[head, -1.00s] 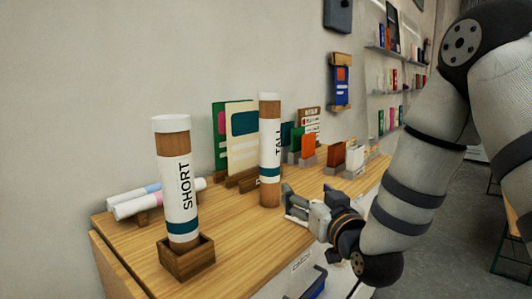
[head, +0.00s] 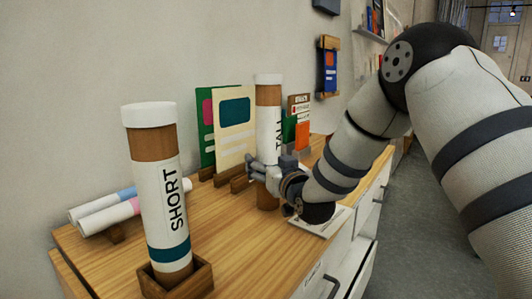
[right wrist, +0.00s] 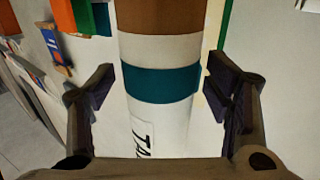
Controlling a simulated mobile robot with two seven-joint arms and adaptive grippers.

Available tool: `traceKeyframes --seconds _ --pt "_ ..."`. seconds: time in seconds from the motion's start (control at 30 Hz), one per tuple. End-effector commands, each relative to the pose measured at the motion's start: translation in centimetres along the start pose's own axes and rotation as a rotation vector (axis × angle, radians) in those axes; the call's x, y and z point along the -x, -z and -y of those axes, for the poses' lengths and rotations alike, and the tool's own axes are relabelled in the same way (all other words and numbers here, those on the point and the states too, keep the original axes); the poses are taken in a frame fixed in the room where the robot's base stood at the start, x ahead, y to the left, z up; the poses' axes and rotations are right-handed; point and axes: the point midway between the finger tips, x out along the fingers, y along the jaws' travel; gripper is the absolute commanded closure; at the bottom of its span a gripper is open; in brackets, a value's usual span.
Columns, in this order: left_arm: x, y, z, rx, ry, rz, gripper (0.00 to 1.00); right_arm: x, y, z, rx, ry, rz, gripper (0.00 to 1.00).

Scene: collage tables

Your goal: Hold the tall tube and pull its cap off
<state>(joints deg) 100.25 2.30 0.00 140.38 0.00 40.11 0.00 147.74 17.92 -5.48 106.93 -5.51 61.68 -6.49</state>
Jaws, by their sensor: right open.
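The tall tube (head: 268,120) stands upright on the wooden table, brown and white with a white cap (head: 268,79) on its top. My right gripper (head: 258,172) is at the tube's lower half. In the right wrist view the tube (right wrist: 160,85) stands between the two open fingers of the right gripper (right wrist: 158,90), with a gap on each side. The gripper hides part of the tube's label in the head view. The short tube (head: 163,200), with a white cap (head: 149,114), stands in a wooden holder (head: 205,277) at the front left. My left gripper is not in view.
Upright cards (head: 236,135) stand in wooden holders behind the tall tube. Rolled tubes (head: 105,212) lie at the table's left back. The wooden tabletop (head: 232,235) is clear between the short tube and my right gripper.

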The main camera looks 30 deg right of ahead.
Motion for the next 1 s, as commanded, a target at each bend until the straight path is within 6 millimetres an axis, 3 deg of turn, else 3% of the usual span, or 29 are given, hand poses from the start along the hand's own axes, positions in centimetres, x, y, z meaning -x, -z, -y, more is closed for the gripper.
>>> traceKeyframes --seconds 0.27,0.5,0.83,1.0 --pt "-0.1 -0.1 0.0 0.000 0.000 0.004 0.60 -0.6 0.1 0.0 -0.001 0.000 -0.001 0.30" --pt "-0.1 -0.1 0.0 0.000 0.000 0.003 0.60 -0.6 0.1 0.0 0.000 0.000 -0.001 0.84" --pt "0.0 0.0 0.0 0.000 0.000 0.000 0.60 -0.6 0.6 0.0 -0.001 0.000 -0.004 0.84" --pt "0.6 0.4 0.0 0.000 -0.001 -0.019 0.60 -0.5 3.4 0.0 -0.001 0.000 -0.011 0.84"
